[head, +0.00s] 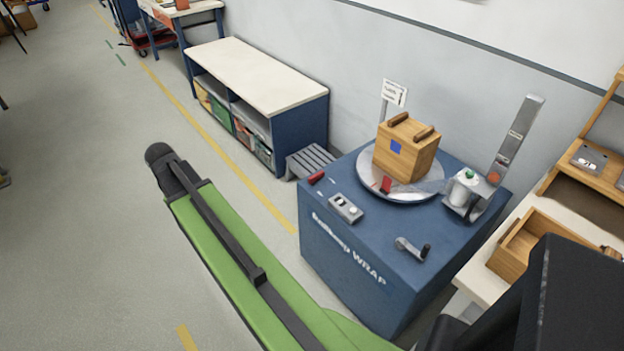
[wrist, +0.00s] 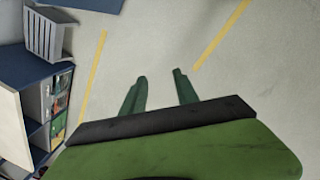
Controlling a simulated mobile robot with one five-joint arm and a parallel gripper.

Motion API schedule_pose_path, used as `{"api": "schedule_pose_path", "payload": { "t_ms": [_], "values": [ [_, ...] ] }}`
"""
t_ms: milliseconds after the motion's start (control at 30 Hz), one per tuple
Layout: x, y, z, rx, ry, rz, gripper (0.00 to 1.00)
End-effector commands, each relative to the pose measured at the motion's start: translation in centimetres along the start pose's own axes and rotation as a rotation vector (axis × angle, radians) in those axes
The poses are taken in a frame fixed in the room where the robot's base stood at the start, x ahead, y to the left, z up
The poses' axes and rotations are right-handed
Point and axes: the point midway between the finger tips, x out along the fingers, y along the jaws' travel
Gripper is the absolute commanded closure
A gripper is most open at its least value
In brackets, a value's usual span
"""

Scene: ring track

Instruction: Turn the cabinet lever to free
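The blue cabinet (head: 352,262), marked WRAP, stands against the wall in the head view. On its top near the front right corner is a grey lever (head: 409,246) with a dark knob at its right end. A red-handled piece (head: 316,178) lies at the top's left edge; I cannot tell whether it is also a lever. My gripper (wrist: 160,75) shows in the wrist view with its two dark green fingers apart and nothing between them. It is over bare floor, away from the cabinet. I cannot make out the fingers in the head view.
A turntable (head: 397,194) on the cabinet carries a wooden box (head: 407,152). A switch box (head: 345,208) and a slanted mast (head: 518,135) flank it. A grey step (head: 309,160) and a white-topped shelf (head: 256,75) stand left. The floor (head: 90,215) is clear.

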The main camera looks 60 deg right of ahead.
Motion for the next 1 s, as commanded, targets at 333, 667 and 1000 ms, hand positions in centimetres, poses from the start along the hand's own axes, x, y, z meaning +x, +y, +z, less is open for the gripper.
{"api": "schedule_pose_path", "payload": {
  "t_ms": [333,667,1000],
  "values": [
    [6.9,29.9,22.3,-0.697,-0.238,0.068,0.64],
    [7.5,32.8,27.1,-0.826,-0.285,0.046,0.64],
    [12.3,33.3,27.9,-0.825,-0.284,0.046,0.64]
  ]
}}
